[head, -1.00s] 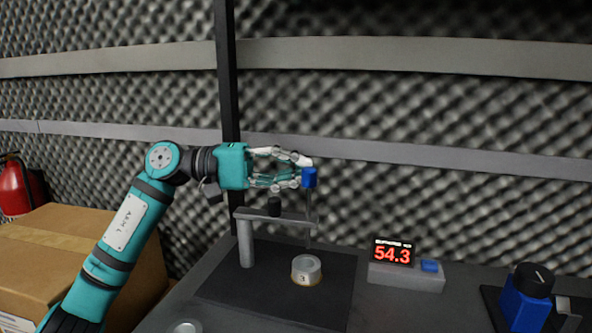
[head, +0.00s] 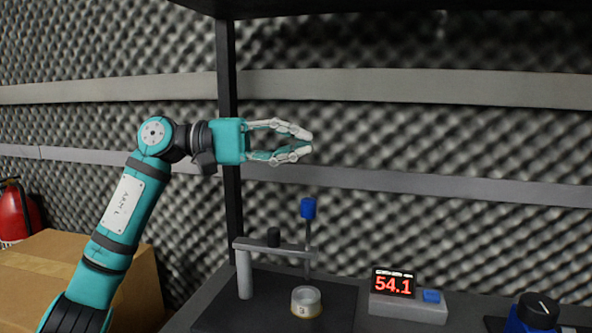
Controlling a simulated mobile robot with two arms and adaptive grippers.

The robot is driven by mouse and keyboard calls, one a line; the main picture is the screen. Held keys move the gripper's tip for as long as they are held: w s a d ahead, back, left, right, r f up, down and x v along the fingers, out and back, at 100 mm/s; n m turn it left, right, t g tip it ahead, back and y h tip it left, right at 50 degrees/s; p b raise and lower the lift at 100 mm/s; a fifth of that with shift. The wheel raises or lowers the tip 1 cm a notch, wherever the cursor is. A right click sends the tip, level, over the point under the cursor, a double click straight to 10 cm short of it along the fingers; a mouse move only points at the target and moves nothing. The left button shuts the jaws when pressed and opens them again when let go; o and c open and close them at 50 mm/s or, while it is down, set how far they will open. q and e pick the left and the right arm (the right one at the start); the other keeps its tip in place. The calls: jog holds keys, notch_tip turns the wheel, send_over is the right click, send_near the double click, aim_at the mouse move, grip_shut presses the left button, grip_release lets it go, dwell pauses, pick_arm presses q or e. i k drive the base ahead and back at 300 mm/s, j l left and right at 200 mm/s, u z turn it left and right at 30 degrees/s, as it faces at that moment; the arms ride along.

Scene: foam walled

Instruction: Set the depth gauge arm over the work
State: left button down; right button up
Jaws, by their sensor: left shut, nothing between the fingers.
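The depth gauge stands on a dark base plate (head: 265,310). It has a grey post (head: 244,272) with a horizontal gauge arm (head: 262,246), a black knob (head: 274,236) on it, and a thin upright rod with a blue cap (head: 308,208) at its right end. The work, a small round metal piece (head: 306,303) with a marking on its side, sits on the plate. In the picture the rod's lower end shows above the piece, apart from it; exact alignment in depth is unclear. My left gripper (head: 309,143) is shut and empty, above the blue cap. My right gripper is not seen.
A readout box (head: 408,305) with a red 54.1 display and blue button stands right of the plate. A blue device with a black dial (head: 538,308) is at far right. A cardboard box (head: 80,270) and a fire extinguisher (head: 17,215) are left. A dark upright post (head: 226,90) stands behind my gripper.

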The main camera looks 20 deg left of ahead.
aim_at(273, 245)
jog(key=k+l, duration=0.25)
jog(key=k, duration=0.2)
jog(key=k+l, duration=0.25)
jog(key=k, duration=0.25)
jog(key=k+l, duration=0.25)
jog(key=k, duration=0.2)
